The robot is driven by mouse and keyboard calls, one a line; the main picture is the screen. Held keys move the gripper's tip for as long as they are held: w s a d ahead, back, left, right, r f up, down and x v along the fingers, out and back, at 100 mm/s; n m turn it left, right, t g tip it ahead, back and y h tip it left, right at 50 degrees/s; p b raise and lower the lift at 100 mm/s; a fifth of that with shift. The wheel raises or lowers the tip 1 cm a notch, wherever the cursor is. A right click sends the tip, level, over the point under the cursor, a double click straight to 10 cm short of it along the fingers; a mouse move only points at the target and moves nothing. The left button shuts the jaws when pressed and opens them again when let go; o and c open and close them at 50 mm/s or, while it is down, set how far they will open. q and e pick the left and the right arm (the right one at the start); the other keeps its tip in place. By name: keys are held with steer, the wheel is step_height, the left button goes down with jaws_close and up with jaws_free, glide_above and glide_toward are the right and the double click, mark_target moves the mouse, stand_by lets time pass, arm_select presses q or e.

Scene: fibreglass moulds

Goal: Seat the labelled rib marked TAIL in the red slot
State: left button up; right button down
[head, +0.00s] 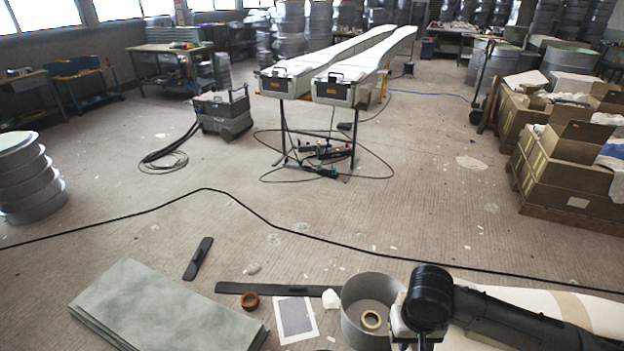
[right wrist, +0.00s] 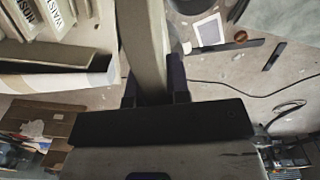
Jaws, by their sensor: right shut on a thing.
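My right gripper (right wrist: 155,90) is shut on a long beige-grey rib (right wrist: 144,38), which stands out between its two dark fingers towards the top of the right wrist view. No lettering shows on its visible face, so I cannot read its mark. In the head view my right gripper (head: 418,332) is at the bottom edge, right of a grey drum, with its fingers mostly hidden. Two pale pieces lettered WAIST (right wrist: 60,14) and NOSE (right wrist: 20,22) are at top left in the wrist view. No red slot shows. My left gripper is not in view.
A pale roll of material (head: 540,305) lies at bottom right. Green-grey sheets (head: 160,310) lie at bottom left. Two long white moulds (head: 345,65) stand on legs further back, beyond open floor.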

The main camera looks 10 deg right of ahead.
steer(key=w+a+r+n+p, duration=0.1)
steer(key=a+r, duration=0.2)
steer(key=r, duration=0.4)
steer(key=w+a+r+n+p, duration=0.1)
steer(key=a+r, duration=0.2)
steer(key=r, duration=0.4)
steer(key=s+r+p, duration=0.3)
steer(key=r+p, duration=0.8)
steer(key=p, duration=0.1)
steer(key=s+r+p, duration=0.2)
steer(key=r+p, duration=0.9)
steer(key=p, duration=0.2)
steer(key=s+r+p, duration=0.3)
steer(key=r+p, duration=0.8)
steer(key=p, duration=0.1)
steer(key=shift+s+d+r+p, duration=0.25)
steer(key=shift+s+d+p, duration=0.05)
steer(key=shift+s, duration=0.05)
